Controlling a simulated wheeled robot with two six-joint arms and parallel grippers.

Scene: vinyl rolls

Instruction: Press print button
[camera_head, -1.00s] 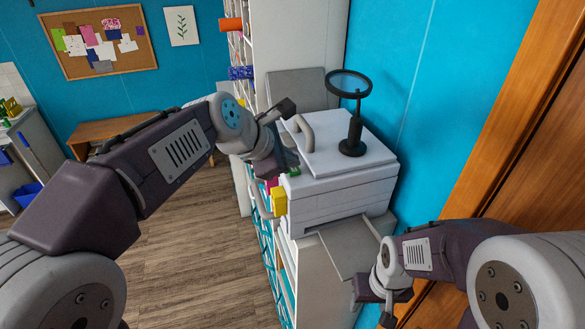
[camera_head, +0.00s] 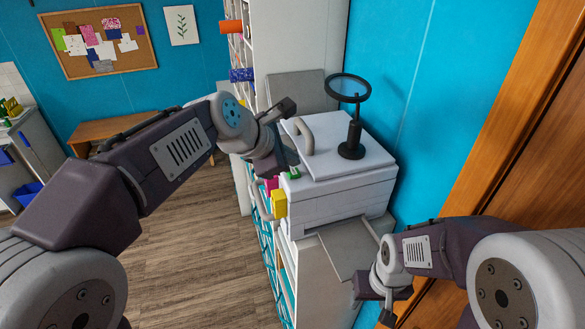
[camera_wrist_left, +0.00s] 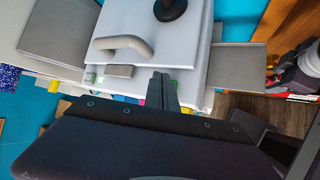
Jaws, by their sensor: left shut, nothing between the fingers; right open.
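The white printer (camera_head: 330,200) stands on a cabinet, its lid with a grey handle facing up. A small green button (camera_head: 294,174) shows at the printer's near left edge. My left gripper (camera_head: 291,164) is shut and empty right at this button; whether it touches is unclear. My right gripper (camera_head: 388,302) is open and empty, low in front of the printer's grey output tray (camera_head: 350,247).
A black round magnifier on a stand (camera_head: 352,135) rests on the printer lid. Yellow (camera_head: 279,203) and magenta pieces stick out on the printer's left side. A shelf with vinyl rolls (camera_head: 241,74) stands behind. A wooden door (camera_head: 530,170) is at the right; the floor at left is clear.

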